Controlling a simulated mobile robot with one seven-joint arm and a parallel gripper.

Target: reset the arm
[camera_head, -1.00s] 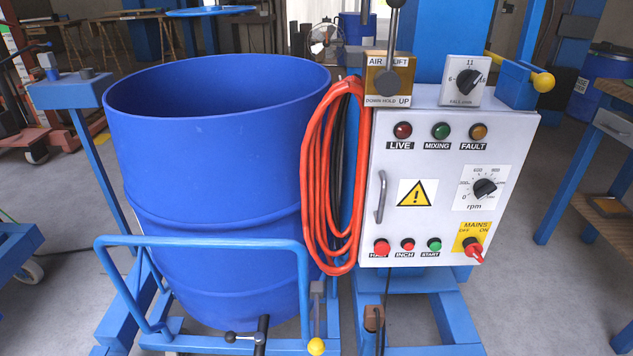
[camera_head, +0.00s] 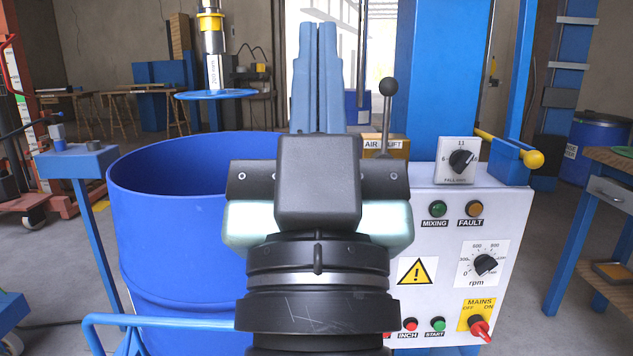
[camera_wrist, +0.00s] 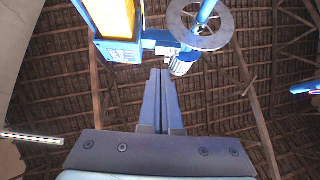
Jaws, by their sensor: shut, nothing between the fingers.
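My gripper (camera_head: 318,30) stands upright in the middle of the head view, its two blue-grey fingers pressed together with nothing between them. In the wrist view my gripper (camera_wrist: 160,75) points up toward the roof, fingers together. It is in front of the blue drum (camera_head: 170,230) and the control panel (camera_head: 440,270), touching neither as far as I can see. My wrist hides the drum's right side, the panel's left part and the hose.
The air lift lever (camera_head: 388,90) stands up right of my fingers. The mixer shaft with its blue disc (camera_head: 215,94) hangs above the drum. A blue column (camera_head: 435,90) rises behind the panel. The wrist view shows the roof (camera_wrist: 60,80) and the mixer head (camera_wrist: 122,50) overhead.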

